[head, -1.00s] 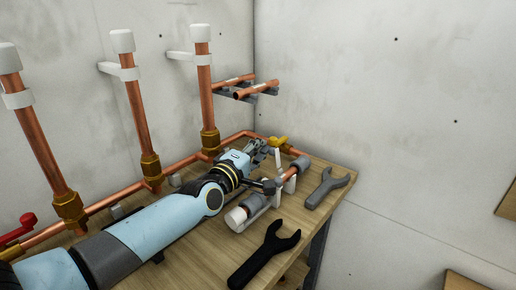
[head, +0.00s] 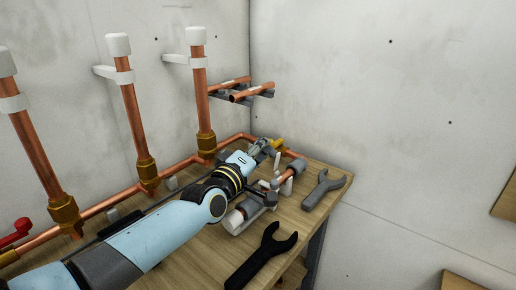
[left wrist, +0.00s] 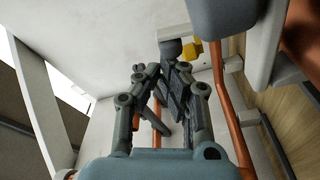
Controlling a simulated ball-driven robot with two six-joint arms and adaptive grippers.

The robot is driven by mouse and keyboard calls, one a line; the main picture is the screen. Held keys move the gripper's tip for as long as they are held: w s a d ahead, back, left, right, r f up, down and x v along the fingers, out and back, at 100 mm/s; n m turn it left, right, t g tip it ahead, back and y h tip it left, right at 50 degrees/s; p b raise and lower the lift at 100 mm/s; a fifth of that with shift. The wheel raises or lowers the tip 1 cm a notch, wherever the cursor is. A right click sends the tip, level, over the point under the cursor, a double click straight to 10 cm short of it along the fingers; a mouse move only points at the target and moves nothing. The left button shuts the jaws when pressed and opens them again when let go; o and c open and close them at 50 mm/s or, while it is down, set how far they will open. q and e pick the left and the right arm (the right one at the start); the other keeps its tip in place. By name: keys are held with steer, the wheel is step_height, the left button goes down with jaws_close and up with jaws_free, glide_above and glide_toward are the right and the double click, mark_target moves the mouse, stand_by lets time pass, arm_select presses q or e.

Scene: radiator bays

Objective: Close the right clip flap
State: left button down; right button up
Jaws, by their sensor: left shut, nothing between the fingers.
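A short copper pipe with grey ends (head: 297,166) lies in a white clip holder on the workbench (head: 318,218). A white upright piece (head: 277,160), which looks like a clip flap, stands beside the far end of this pipe. Another white piece (head: 287,186) stands nearer to me; I cannot tell which one is the right flap. My left gripper (head: 262,147) is shut and empty, just left of and beyond the far white piece; contact is unclear. In the left wrist view the closed fingers (left wrist: 164,80) hold nothing. My left arm hides part of the holder. My right gripper is not in view.
A yellow valve handle (head: 278,143) is close to the left gripper. A grey wrench (head: 323,190) and a black wrench (head: 262,258) lie on the bench. Upright copper pipes (head: 203,90) stand along the left wall. The bench's right edge is near the wrenches.

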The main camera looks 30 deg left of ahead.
arm_select(q)
steer(key=shift+s+d+r+m+t+h+b, duration=0.1)
steer(key=shift+d+m+t+h+b, duration=0.25)
steer(key=shift+d+m, duration=1.1)
steer(key=shift+s+d+r+m+t+h+b, duration=0.15)
steer(key=shift+d+m+b, duration=0.35)
steer(key=shift+d+m, duration=0.95)
steer(key=shift+a+f+m, duration=0.15)
steer(key=shift+a+m, duration=0.05)
steer(key=shift+m, duration=0.1)
